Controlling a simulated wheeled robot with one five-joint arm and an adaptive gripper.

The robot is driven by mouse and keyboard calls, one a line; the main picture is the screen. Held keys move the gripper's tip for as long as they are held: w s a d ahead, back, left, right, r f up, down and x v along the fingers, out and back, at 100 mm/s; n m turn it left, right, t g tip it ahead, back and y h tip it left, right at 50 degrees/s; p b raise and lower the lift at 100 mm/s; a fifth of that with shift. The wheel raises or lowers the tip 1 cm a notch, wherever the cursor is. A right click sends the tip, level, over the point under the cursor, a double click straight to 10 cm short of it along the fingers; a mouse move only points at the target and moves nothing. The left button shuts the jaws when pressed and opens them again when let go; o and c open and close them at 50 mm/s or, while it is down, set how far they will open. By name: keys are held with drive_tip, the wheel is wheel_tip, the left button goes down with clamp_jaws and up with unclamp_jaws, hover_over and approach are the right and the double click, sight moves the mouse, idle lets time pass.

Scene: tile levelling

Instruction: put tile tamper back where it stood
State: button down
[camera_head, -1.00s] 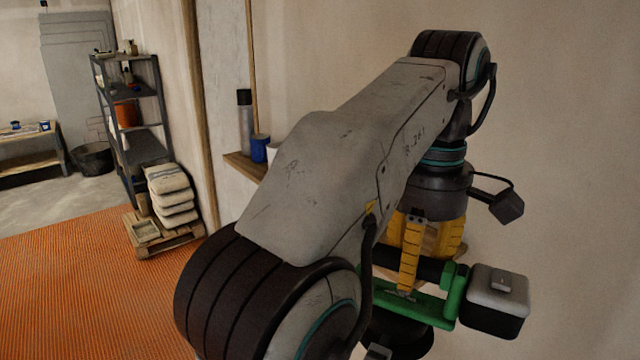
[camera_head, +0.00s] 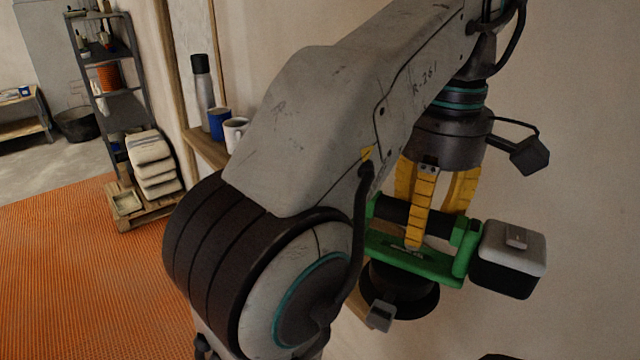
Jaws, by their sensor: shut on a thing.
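The tile tamper (camera_head: 424,262) is a green tool with a black grip, a grey and black battery block at its right end and a round black pad below. My gripper (camera_head: 425,225) has yellow fingers and is shut on the tamper's grip from above. The tamper hangs in front of the pale wall at the right. My own arm hides part of its left side. The place where it stood cannot be made out.
A wooden ledge (camera_head: 205,147) on the wall holds a grey flask (camera_head: 203,95), a blue mug (camera_head: 219,124) and a white mug (camera_head: 236,132). A dark shelf (camera_head: 110,85) and a pallet (camera_head: 150,212) with stacked bags stand behind. The orange floor (camera_head: 80,270) at left is clear.

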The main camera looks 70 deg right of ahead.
drive_tip(key=w+d+f, duration=0.4)
drive_tip(key=d+f, duration=0.6)
drive_tip(key=d, duration=0.1)
drive_tip(key=shift+f+b, duration=0.4)
idle(0.3)
drive_tip(key=shift+w+f, duration=0.1)
drive_tip(key=c, duration=0.9)
unclamp_jaws()
wheel_tip(320, 180, up, 12)
drive_tip(key=p, duration=0.4)
drive_tip(key=shift+d, duration=0.2)
